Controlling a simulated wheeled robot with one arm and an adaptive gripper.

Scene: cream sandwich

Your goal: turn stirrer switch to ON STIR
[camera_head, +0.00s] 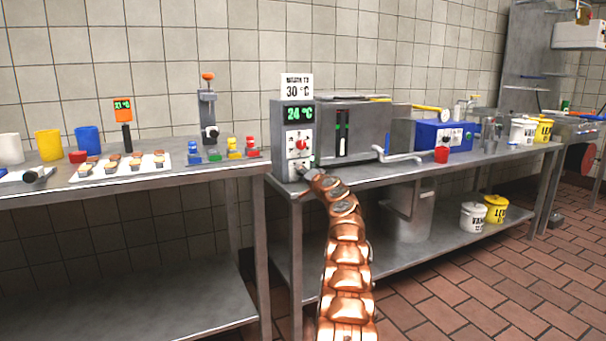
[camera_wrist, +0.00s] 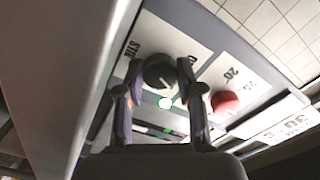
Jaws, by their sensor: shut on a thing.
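The grey control box (camera_head: 279,143) stands at the left end of the right-hand bench, with a green 24 °C display (camera_head: 299,114). In the wrist view a black round switch knob (camera_wrist: 158,71) sits on a white label plate, with "STIR" lettering on its left and partly hidden lettering on its right. My gripper (camera_wrist: 160,92) has its two fingers on either side of this knob, closed on it. Which way the knob points is hard to read. In the head view my gripper is at the box's lower front, and the knob is hidden.
A red knob (camera_wrist: 224,102) with a temperature scale is just right of my fingers. A "30 °C" sign (camera_head: 297,86) stands on the box. A steel tank (camera_head: 373,125) and bent pipe (camera_head: 405,157) are to the right. Small colored items stand on the left bench (camera_head: 205,177).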

